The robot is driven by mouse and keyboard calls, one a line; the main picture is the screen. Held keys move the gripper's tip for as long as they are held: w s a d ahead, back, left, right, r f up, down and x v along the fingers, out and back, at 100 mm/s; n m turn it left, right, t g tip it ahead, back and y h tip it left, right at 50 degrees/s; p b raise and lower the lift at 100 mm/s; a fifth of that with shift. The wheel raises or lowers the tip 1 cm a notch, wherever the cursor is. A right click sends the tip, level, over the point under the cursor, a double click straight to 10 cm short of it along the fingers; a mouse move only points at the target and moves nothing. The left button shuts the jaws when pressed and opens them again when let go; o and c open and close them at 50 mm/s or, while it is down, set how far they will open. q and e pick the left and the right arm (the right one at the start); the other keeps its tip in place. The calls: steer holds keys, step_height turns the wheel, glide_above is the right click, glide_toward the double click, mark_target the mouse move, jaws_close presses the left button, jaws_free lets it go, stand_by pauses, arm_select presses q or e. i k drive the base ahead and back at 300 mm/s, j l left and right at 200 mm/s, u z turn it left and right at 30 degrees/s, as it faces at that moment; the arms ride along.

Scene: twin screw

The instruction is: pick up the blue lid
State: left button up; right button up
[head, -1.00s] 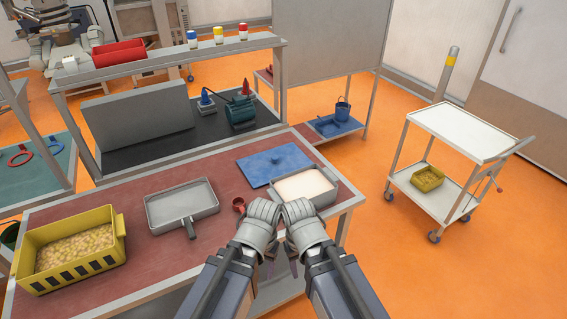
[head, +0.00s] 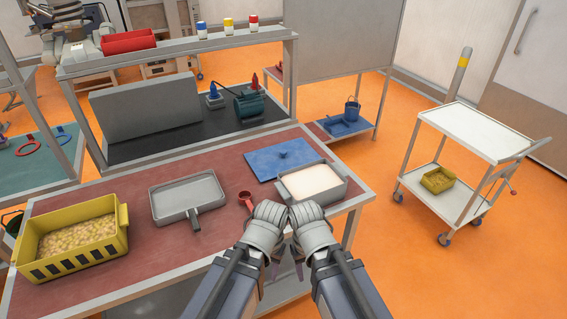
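The blue lid (head: 265,168) is a flat rectangular panel with a small knob (head: 283,154) on top. It lies flat on the reddish table top, behind and slightly left of a grey container of white material (head: 314,180), whose top is uncovered. My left gripper (head: 276,267) and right gripper (head: 298,270) hang close together at the table's front edge, in front of the container and well apart from the lid. Their fingers are small, point down and are partly hidden by the wrists. I cannot tell whether they are open, and no held object shows.
A small red scoop (head: 245,198) lies left of the container. A grey tray with a handle (head: 187,193) and a yellow bin of pale pieces (head: 73,240) stand further left. A raised shelf (head: 175,60) runs behind the table. A white trolley (head: 476,132) stands right, with open orange floor between.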

mark_target(267, 162)
steer(key=i+l+u, duration=0.1)
steer(key=l, duration=0.3)
steer(key=i+l+u, duration=0.1)
steer(key=i+l, duration=0.2)
steer(key=i+l+u, duration=0.1)
steer(key=l, duration=0.45)
steer(key=i+l+u, duration=0.1)
steer(key=l, duration=0.3)
steer(key=i+l+u, duration=0.1)
steer(key=i+l, duration=0.15)
steer(key=l, duration=0.2)
steer(key=i+l+u, duration=0.1)
steer(key=l, duration=0.4)
steer(key=i+l, duration=0.15)
steer(key=l, duration=0.3)
steer(key=i+l+u, duration=0.15)
steer(key=l, duration=0.3)
steer(key=i+j, duration=0.3)
steer(key=j+u, duration=0.05)
